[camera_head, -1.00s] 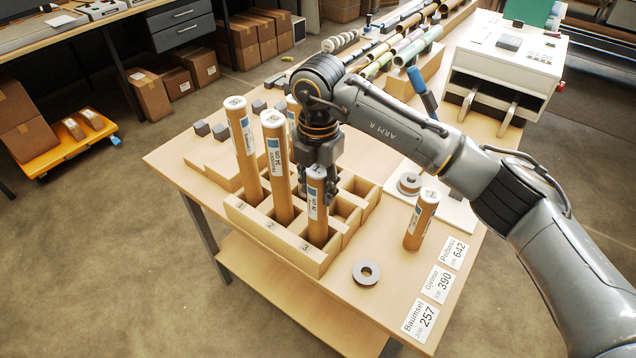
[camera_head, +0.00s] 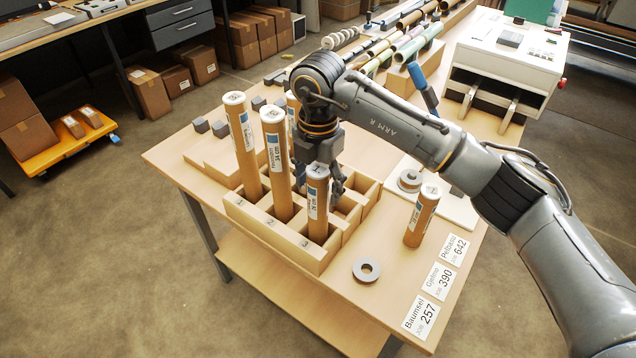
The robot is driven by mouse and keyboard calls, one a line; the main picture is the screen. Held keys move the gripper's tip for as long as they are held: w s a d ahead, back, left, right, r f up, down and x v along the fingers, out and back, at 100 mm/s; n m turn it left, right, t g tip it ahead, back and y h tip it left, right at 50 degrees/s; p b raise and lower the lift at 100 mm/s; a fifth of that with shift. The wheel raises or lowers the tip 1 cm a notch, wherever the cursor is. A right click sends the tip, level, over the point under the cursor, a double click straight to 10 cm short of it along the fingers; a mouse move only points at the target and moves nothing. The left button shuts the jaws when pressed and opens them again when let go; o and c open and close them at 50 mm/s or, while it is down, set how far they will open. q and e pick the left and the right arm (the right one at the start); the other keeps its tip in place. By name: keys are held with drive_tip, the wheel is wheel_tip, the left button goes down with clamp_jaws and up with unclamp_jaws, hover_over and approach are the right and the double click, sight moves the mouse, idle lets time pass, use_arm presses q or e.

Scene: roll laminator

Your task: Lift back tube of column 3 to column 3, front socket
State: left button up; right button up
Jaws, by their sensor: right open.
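A wooden rack (camera_head: 316,262) with front labels 1, 2 and 3 stands on the table. A short brown tube (camera_head: 317,215) with a white label stands upright in the front socket of column 3. Taller tubes stand in the front sockets of column 1 (camera_head: 244,150) and column 2 (camera_head: 278,170). Another tube (camera_head: 292,108) shows partly behind them, its lower part hidden. My right gripper (camera_head: 338,188) is open just behind and right of the short tube; I cannot tell whether it touches the tube. The sockets behind it are partly hidden. My left gripper is not in view.
A loose tube (camera_head: 421,217) stands on the table right of the rack. A grey ring (camera_head: 366,270) lies in front of it, with job cards (camera_head: 421,316) at the right edge. A white machine (camera_head: 508,60) stands at the back right.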

wheel_tip(320, 180, up, 12)
drive_tip(key=shift+f, duration=0.1)
drive_tip(key=shift+f, duration=0.1)
idle(1.4)
